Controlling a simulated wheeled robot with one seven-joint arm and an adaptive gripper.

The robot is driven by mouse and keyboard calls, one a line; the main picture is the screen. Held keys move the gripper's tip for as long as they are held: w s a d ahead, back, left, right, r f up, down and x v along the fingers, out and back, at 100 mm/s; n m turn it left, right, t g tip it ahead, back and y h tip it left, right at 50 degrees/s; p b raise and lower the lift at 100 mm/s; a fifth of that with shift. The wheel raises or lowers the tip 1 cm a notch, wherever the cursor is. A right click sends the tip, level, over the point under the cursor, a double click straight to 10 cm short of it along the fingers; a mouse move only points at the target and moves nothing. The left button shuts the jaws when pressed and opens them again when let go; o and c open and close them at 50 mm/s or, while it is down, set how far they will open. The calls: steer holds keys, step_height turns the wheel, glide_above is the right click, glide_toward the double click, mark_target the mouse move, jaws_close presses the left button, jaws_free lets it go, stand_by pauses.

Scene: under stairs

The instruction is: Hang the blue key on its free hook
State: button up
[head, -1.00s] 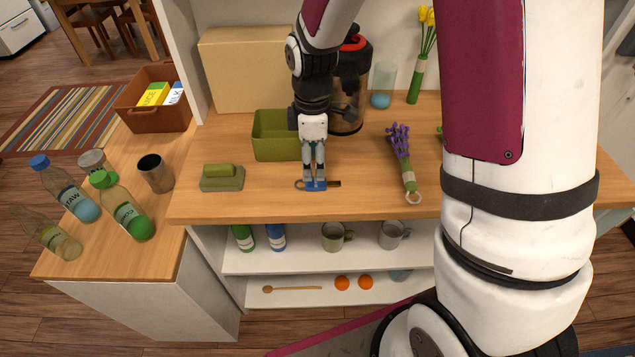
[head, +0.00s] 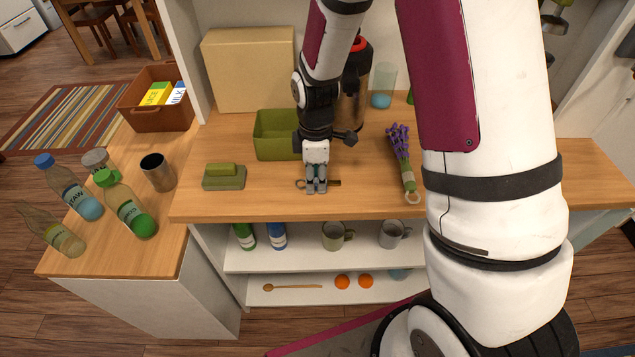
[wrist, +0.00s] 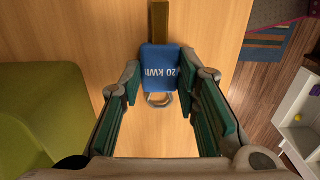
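The key has a blue tag (wrist: 170,68) printed "20 kWh", a brown shaft (wrist: 160,22) and a metal ring (wrist: 160,99). It lies at the front of the wooden counter. In the head view my gripper (head: 316,190) points straight down over it and hides the tag; the ring (head: 300,184) shows to its left and the shaft (head: 335,183) to its right. In the wrist view my two green-padded fingers flank the tag with almost no gap; whether they press on it I cannot tell. I see no hook in these frames.
A green bin (head: 270,135) stands just behind my gripper, a green block (head: 224,178) to its left. A lavender bundle (head: 402,160) lies to its right. A coffee machine (head: 354,85) and a cardboard box (head: 248,70) stand behind. Bottles (head: 130,208) stand on the left counter.

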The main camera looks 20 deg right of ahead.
mark_target(316, 184)
steer(key=shift+r, duration=0.1)
steer(key=shift+r, duration=0.8)
steer(key=shift+s+a+r, duration=0.1)
steer(key=shift+s+r, duration=0.05)
steer(key=shift+r, duration=0.35)
steer(key=shift+s+a+r, duration=0.1)
steer(key=shift+s+r, duration=0.05)
steer(key=shift+r, duration=0.3)
steer(key=s+a, duration=0.2)
steer(key=s, duration=0.5)
steer(key=s+a+r+p, duration=0.1)
steer(key=s+a, duration=0.1)
steer(key=s, duration=0.5)
steer(key=shift+s+a+r, duration=0.2)
steer(key=shift+s+a, duration=0.15)
steer(key=shift+a, duration=0.05)
steer(key=shift+o, duration=0.4)
jaws_close()
